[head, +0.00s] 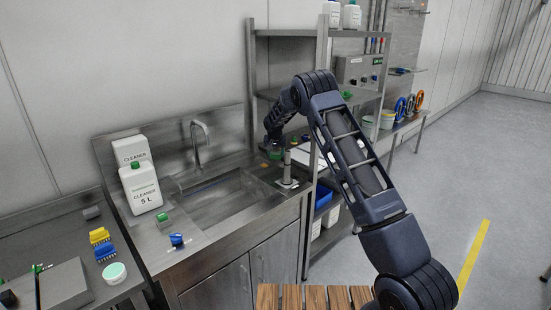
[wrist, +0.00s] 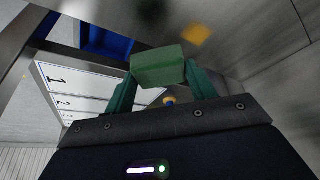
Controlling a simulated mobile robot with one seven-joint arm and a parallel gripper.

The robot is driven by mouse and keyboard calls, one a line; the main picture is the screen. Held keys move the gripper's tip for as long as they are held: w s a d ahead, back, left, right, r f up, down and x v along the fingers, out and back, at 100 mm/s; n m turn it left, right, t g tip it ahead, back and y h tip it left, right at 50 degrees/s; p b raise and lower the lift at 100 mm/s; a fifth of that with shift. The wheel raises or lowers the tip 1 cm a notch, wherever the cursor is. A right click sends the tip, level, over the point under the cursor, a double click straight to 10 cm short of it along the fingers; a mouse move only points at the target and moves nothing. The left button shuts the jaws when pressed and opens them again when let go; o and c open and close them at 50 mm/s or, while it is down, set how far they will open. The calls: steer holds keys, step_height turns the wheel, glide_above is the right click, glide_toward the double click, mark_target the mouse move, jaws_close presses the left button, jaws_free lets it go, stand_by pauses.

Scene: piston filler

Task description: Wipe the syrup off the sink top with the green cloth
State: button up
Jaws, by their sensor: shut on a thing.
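My gripper (head: 274,146) is at the back right of the steel sink top (head: 225,222), right of the tap. In the wrist view my gripper (wrist: 160,82) has its two green fingers shut on the folded green cloth (wrist: 158,66), which looks like a thick pad. The cloth (head: 277,154) is small and partly hidden by the gripper in the head view. An amber patch, apparently the syrup (wrist: 197,34), lies on the steel just beyond the cloth, apart from it in the picture. The syrup (head: 265,166) shows as a small orange spot in the head view. Whether the cloth touches the steel I cannot tell.
A grey post on a base (head: 287,172) stands close to my gripper. A steel rack (head: 319,100) rises on the right, with a blue bin (head: 323,196) low down. A numbered white sheet (wrist: 85,90) is beside the gripper. Cleaner containers (head: 140,187) stand left of the basin.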

steer(key=shift+r, duration=1)
steer(key=w+a, duration=0.4)
steer(key=a, duration=0.1)
steer(key=shift+w+f, duration=0.2)
steer(key=shift+f, duration=3.75)
steer(key=shift+s+a, duration=0.15)
steer(key=shift+a, duration=0.15)
steer(key=shift+c, duration=0.3)
steer(key=shift+s+a+f, duration=0.25)
steer(key=shift+s+f, duration=0.05)
steer(key=shift+s, duration=0.05)
steer(key=shift+s+a, duration=0.8)
steer(key=shift+s, duration=0.05)
steer(key=shift+w+d, duration=1.4)
step_height(320, 180, up, 8)
steer(key=shift+r, duration=0.2)
